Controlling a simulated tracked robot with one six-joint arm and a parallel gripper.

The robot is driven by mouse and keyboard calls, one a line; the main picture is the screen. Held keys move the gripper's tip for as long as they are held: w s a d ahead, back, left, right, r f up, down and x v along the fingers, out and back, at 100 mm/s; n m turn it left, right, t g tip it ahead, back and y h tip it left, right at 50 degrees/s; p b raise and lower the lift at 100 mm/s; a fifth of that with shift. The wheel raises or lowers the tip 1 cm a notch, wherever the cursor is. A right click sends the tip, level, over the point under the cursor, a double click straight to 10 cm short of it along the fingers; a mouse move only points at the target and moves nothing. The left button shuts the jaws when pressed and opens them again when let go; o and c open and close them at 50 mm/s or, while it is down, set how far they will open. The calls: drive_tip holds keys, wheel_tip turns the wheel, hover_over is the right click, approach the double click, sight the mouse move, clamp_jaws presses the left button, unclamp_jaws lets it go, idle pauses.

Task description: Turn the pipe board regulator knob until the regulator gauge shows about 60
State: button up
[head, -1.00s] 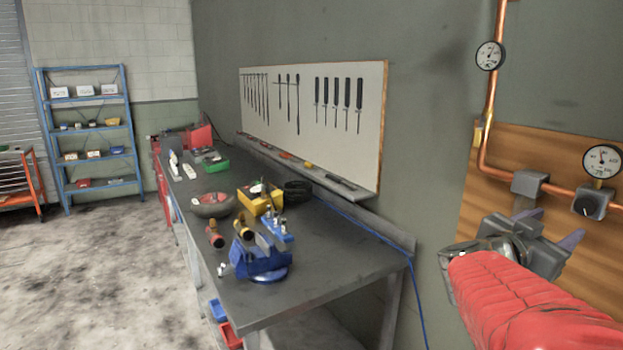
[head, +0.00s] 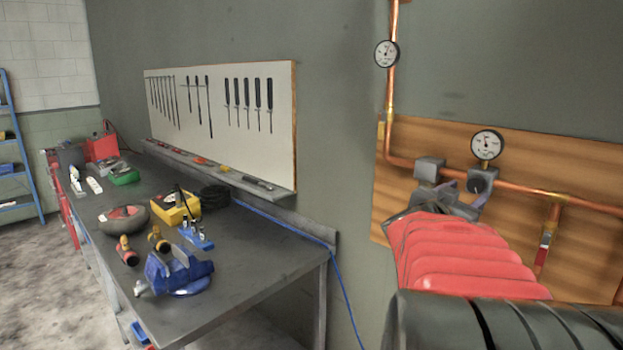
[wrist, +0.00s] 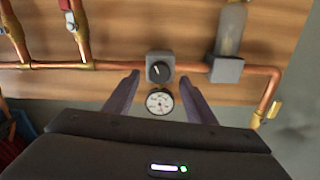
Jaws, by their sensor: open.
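The regulator knob (head: 479,185) is a dark round knob on a small grey block on the copper pipe; it also shows in the wrist view (wrist: 159,71). The regulator gauge (head: 487,145) is white-faced and sits just above the knob. In the wrist view the gauge (wrist: 159,103) appears upside down, below the knob. Its needle shows, but the figures are too small to read. My gripper (wrist: 160,75) is open and empty, one finger on each side of the knob in that view, not touching it. In the head view my arm partly hides the gripper.
A red-handled valve (head: 544,246) hangs at right. A workbench (head: 245,262) with a blue vise (head: 178,270) stands at left.

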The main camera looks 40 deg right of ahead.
sight(474, 188)
drive_tip(key=shift+w+d, duration=0.15)
drive_tip(key=shift+d, duration=1)
drive_tip(key=shift+w+d, duration=0.1)
drive_tip(key=shift+d, duration=1)
drive_tip(key=c, duration=1.1)
drive_tip(key=shift+o, duration=0.2)
